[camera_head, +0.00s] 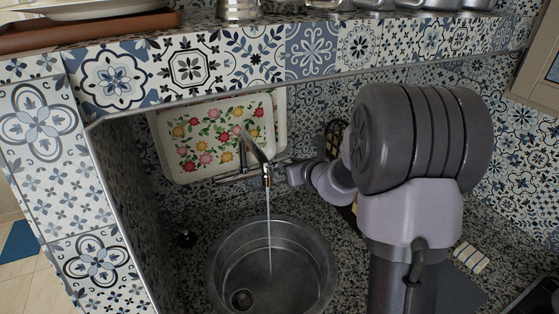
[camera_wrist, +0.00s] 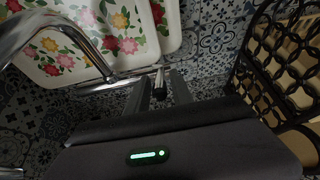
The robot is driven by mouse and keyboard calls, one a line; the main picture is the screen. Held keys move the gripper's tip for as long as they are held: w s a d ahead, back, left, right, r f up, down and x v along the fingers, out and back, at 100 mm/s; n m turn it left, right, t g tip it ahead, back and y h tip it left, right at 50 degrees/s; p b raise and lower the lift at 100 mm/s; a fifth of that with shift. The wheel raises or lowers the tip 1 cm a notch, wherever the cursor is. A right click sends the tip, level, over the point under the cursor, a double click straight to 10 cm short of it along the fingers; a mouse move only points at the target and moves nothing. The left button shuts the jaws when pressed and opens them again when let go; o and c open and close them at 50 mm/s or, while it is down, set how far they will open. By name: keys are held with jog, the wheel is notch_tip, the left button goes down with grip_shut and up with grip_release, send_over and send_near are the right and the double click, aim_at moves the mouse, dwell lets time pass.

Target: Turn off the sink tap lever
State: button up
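The chrome sink tap (camera_head: 256,158) stands behind the round steel basin (camera_head: 226,262), and a stream of water (camera_head: 269,235) falls from its spout into the basin. In the wrist view the curved tap spout (camera_wrist: 42,30) is at the upper left, joined to a horizontal tap body (camera_wrist: 112,79). The small lever end (camera_wrist: 158,82) shows between the two fingers of my gripper (camera_wrist: 160,86). The fingers stand apart on either side of it; I cannot tell whether either touches it. In the head view my gripper (camera_head: 295,173) is just right of the tap, and the lever is hard to make out.
A floral tray (camera_head: 215,118) leans on the tiled wall behind the tap. A dark lattice rack (camera_wrist: 262,55) stands close on the right. A tiled ledge with pots (camera_head: 240,9) overhangs the sink. A striped item (camera_head: 471,257) lies on the counter at right.

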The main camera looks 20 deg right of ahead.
grip_shut()
jog(key=shift+f, duration=0.25)
jog(key=s+f+b, duration=0.1)
jog(key=f+b, duration=0.1)
jog(key=b, duration=0.1)
jog(key=shift+s+f, duration=0.15)
grip_release()
jog(key=shift+f, duration=0.15)
jog(key=o, duration=0.4)
jog(key=shift+r, duration=0.2)
jog(key=shift+o, duration=0.2)
jog(key=shift+s, duration=0.1)
